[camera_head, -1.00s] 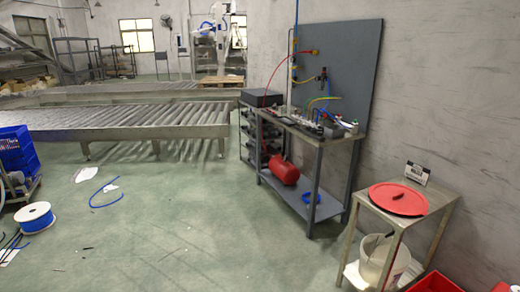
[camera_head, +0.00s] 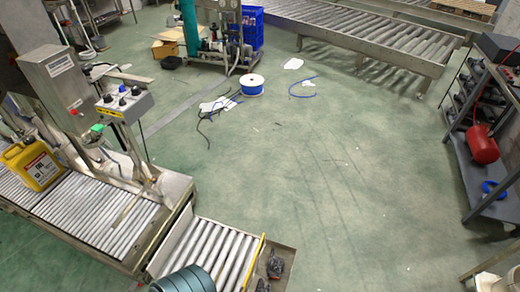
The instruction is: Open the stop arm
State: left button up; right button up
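A thin yellow bar (camera_head: 254,262) stands across the right end of the short roller conveyor (camera_head: 208,252), at the bottom of the head view. It looks like the stop arm, but its pivot is not clear from here. Small dark parts (camera_head: 275,267) sit beside it on a metal plate. Neither of my grippers shows in the head view.
A longer conveyor (camera_head: 100,222) with a yellow jug (camera_head: 32,164) and a control box (camera_head: 124,103) is at left. A ribbed blue-grey cylinder (camera_head: 185,281) is at the bottom edge. A cable spool (camera_head: 251,85) lies farther back.

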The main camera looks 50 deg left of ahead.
aim_at(126, 212)
jog(key=k+j+u, duration=0.1)
jog(key=k+j, duration=0.15)
jog(key=k, duration=0.25)
jog(key=k+j+u, duration=0.1)
jog(key=k+j, duration=0.15)
jog(key=k, duration=0.2)
